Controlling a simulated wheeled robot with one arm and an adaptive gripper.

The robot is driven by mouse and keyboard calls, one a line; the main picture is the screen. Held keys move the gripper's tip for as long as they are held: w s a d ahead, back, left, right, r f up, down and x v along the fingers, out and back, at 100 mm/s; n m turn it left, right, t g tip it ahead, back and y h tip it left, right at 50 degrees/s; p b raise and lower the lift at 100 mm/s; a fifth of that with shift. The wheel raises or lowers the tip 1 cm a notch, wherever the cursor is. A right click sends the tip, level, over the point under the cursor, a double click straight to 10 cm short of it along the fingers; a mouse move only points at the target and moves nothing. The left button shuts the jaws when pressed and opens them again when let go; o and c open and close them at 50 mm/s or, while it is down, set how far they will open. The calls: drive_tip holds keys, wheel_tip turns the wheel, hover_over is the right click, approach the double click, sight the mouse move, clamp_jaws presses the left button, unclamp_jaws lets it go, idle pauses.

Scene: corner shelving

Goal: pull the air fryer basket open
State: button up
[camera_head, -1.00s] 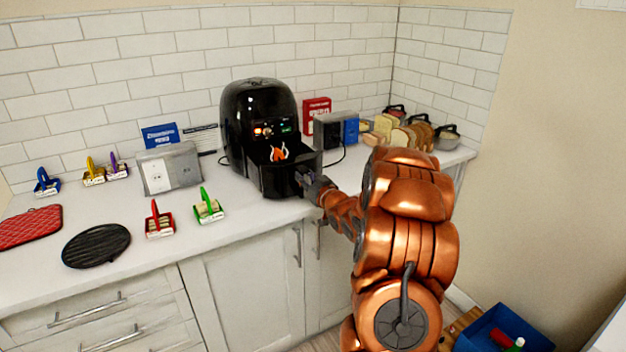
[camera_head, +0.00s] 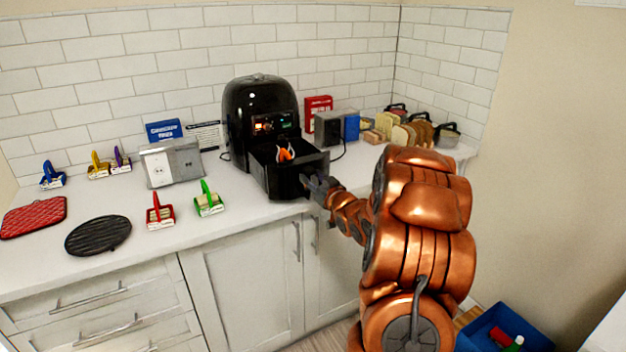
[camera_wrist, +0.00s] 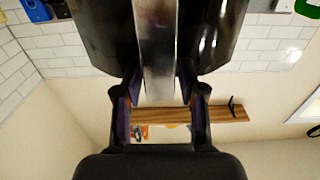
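The black air fryer (camera_head: 245,115) stands on the counter against the tiled wall. Its basket (camera_head: 282,185) is slid part way out of the front, and its open top shows. An orange and white flame-like shape (camera_head: 285,153) shows at the basket. My gripper (camera_head: 308,184) is at the basket's front. In the wrist view, my gripper's fingers (camera_wrist: 159,82) lie on both sides of the metallic basket handle (camera_wrist: 158,45), close against it. My gripper hides part of the basket front in the head view.
A grey outlet box (camera_head: 160,168) stands left of the fryer. A green-handled caddy (camera_head: 209,203) and a red-handled caddy (camera_head: 160,216) stand near the front left. A dark speaker-like box (camera_head: 327,128) and bread slices (camera_head: 400,135) are to the right. A blue bin (camera_head: 500,328) is on the floor.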

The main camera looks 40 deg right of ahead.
drive_tip(key=shift+o, duration=0.9)
drive_tip(key=s+a, duration=0.2)
drive_tip(key=s, duration=1)
drive_tip(key=shift+w+a, duration=0.15)
